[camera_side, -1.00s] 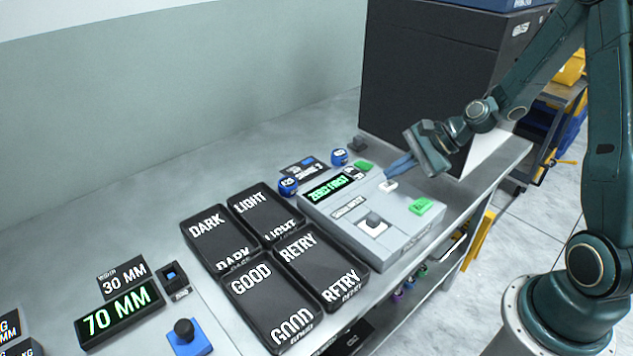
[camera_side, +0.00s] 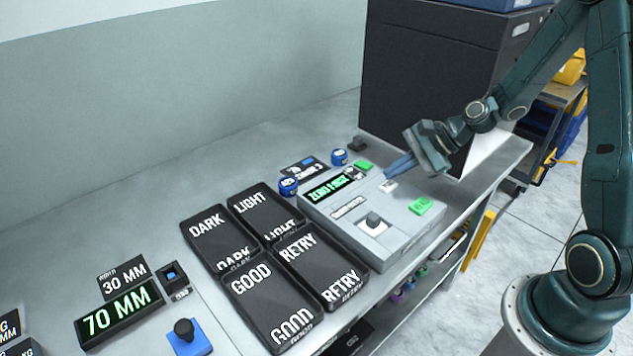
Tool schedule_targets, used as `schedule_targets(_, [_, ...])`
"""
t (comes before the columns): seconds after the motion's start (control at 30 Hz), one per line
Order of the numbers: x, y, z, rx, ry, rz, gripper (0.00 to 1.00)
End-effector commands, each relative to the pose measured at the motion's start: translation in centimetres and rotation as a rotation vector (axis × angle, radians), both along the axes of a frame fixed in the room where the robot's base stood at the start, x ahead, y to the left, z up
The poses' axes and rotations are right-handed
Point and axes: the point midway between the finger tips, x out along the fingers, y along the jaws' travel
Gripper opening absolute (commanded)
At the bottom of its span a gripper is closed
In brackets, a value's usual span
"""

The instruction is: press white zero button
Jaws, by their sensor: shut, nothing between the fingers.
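The white button (camera_side: 389,187) sits near the back edge of the grey machine (camera_side: 410,238), on its top. My gripper (camera_side: 388,176) is shut and empty, with its blue fingers angled down. Their tips are right at the white button; I cannot tell whether they touch it or hover just above. The green-lit display (camera_side: 334,187) on the machine shows text starting with "ZERO"; the rest is hard to read.
A green button (camera_side: 421,206) and a small plate with a grey knob (camera_side: 373,219) are on the same machine. Black labelled trays (camera_side: 275,297) stand to the left. Blue round items (camera_side: 288,187) and a green block (camera_side: 364,165) lie behind. A large dark cabinet (camera_side: 430,75) stands at the back.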

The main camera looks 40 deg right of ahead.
Motion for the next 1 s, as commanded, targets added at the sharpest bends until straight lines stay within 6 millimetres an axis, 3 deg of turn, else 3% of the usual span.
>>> schedule_targets(1.0, [-0.01, 0.0, -0.87, 0.0, 0.0, 0.0, 0.0])
